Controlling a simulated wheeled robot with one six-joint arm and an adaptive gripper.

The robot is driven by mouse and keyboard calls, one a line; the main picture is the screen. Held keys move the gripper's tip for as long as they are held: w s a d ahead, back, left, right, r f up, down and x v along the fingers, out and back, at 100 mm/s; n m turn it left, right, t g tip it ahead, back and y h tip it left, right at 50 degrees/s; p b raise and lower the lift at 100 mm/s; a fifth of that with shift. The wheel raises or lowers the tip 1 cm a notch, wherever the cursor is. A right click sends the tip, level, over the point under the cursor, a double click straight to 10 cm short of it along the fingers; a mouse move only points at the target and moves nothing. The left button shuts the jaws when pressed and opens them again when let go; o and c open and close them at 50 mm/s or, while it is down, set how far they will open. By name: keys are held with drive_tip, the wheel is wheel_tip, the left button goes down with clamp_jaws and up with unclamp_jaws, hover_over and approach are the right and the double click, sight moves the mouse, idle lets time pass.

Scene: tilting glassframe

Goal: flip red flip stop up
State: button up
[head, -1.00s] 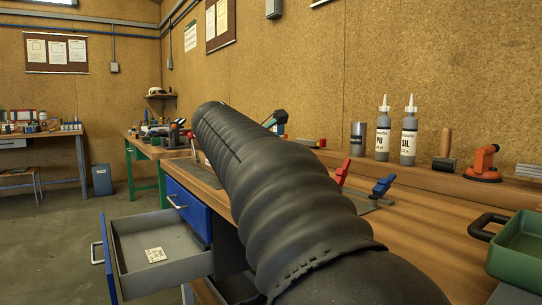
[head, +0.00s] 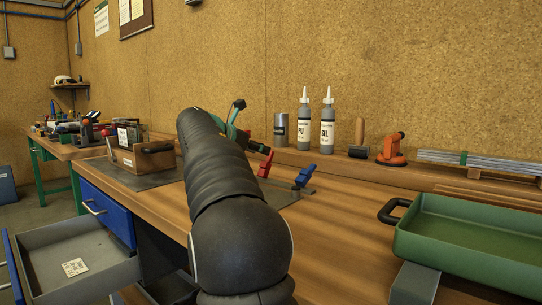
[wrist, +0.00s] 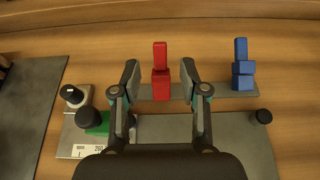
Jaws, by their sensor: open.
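The red flip stop (wrist: 160,85) is in the middle of the wrist view, on a grey metal strip. In the head view the red flip stop (head: 265,164) shows just right of my arm, its lever slanting up to the right. My gripper (wrist: 160,70) is open, with one finger on each side of the red stop in the wrist view and gaps between. I cannot tell how far above it the fingers are. A blue flip stop (wrist: 242,70) stands to the right on the same strip; it also shows in the head view (head: 304,177).
A grey plate with dark knobs (wrist: 240,135) lies near my gripper. Bottles (head: 327,125), an orange suction cup (head: 391,150) and metal bars (head: 480,163) stand along the back ledge. A green tray (head: 470,240) is at right. A drawer (head: 75,268) hangs open at left.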

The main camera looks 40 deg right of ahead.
drive_tip(key=x, duration=0.6)
drive_tip(key=shift+d+f, duration=0.15)
drive_tip(key=shift+d, duration=0.2)
clamp_jaws()
